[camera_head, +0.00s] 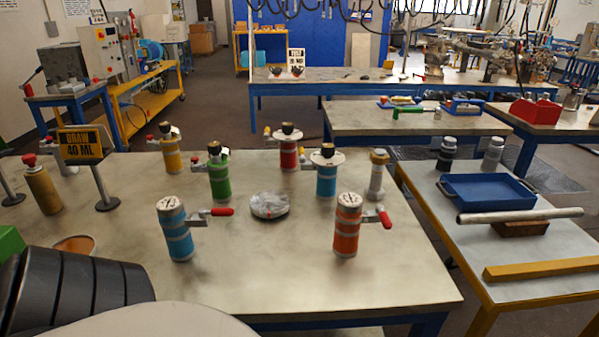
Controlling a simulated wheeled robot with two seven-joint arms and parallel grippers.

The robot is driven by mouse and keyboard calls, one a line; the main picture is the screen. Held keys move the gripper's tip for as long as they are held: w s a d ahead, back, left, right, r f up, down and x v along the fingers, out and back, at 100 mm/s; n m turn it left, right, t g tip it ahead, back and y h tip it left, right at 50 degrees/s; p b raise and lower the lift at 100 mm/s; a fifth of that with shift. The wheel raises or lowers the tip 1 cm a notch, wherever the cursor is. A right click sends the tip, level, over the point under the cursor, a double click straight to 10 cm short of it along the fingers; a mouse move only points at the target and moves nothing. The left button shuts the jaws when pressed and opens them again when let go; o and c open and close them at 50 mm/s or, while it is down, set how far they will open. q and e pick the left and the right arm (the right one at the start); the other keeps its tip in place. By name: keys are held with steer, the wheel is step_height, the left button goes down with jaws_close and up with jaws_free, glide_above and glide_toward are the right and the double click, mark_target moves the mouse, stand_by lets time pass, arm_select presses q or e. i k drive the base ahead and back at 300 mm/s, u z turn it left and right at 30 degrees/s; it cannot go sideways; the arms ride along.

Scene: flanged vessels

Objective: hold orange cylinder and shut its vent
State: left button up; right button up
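The orange cylinder (346,232) stands upright on the right front part of the near table (290,285). It has grey bands and a pale round top with dark marks. A side fitting on its right carries a red lever (385,217), which points to the right and slightly down. I cannot tell from here whether this vent is open. Neither of my grippers is in view, and nothing touches the cylinder.
A blue cylinder (175,233) with a similar red lever stands front left. A grey disc (268,206) lies between them. Green (219,178), red (289,155) and lighter blue (326,180) vessels stand behind. A sign (82,145) stands left. The front right tabletop is clear.

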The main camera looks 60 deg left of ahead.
mark_target(387, 223)
steer(key=k, duration=0.35)
steer(key=u, duration=1)
